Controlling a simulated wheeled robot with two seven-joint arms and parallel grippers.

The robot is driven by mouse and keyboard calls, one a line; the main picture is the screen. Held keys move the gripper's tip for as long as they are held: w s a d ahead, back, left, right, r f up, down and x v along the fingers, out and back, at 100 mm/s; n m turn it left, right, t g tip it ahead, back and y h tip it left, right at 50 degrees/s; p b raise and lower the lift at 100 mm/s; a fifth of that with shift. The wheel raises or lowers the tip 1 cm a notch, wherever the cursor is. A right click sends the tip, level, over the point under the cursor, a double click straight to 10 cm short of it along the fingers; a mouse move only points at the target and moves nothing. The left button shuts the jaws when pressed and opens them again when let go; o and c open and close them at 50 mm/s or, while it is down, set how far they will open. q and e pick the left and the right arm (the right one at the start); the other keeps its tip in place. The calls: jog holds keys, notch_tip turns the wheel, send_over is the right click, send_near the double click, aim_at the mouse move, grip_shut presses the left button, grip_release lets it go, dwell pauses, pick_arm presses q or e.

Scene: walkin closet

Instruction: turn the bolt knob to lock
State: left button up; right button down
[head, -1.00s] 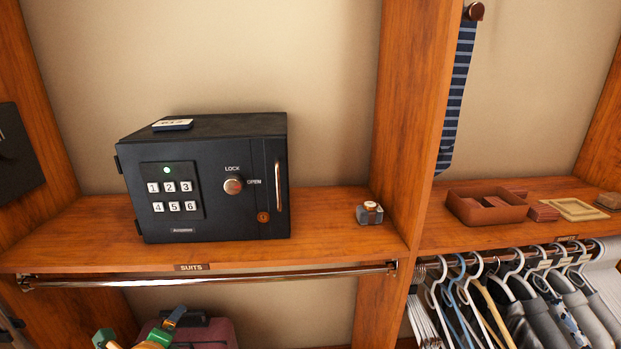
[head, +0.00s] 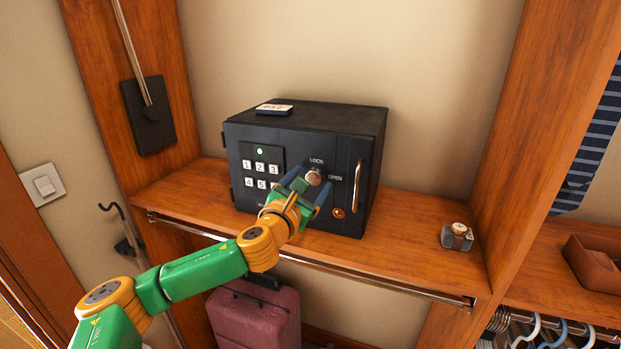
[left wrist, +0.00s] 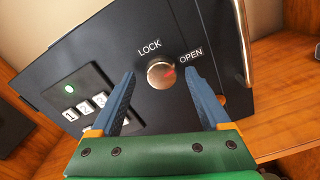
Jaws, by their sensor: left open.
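The black safe (head: 290,132) stands on the wooden shelf, its door shut. Its round silver bolt knob (head: 313,177) sits between the LOCK and OPEN labels. My left gripper (head: 309,184) is open in front of the door. In the left wrist view, its blue fingers (left wrist: 162,83) stand on either side of the knob with gaps. I cannot tell how deep they reach around it. The right gripper is out of view.
The door's vertical handle (head: 357,186) is close to the right of the knob. A keypad (head: 262,167) with a green light is on the left. A watch on a stand (head: 457,236) is on the shelf (head: 410,250). A rail and a maroon suitcase (head: 255,318) are below.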

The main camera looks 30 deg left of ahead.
pick_arm(q)
jog(key=shift+d, duration=0.25)
jog(key=shift+a, duration=0.15)
grip_shut()
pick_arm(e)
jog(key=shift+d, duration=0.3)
pick_arm(q)
jog(key=shift+n, duration=0.4)
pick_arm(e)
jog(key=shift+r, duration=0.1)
pick_arm(q)
jog(key=n+p, duration=0.1)
jog(key=n, duration=0.5)
jog(key=shift+n, duration=0.3)
jog(key=n, duration=0.4)
jog(key=shift+p, duration=0.4)
jog(key=shift+n, duration=2.5)
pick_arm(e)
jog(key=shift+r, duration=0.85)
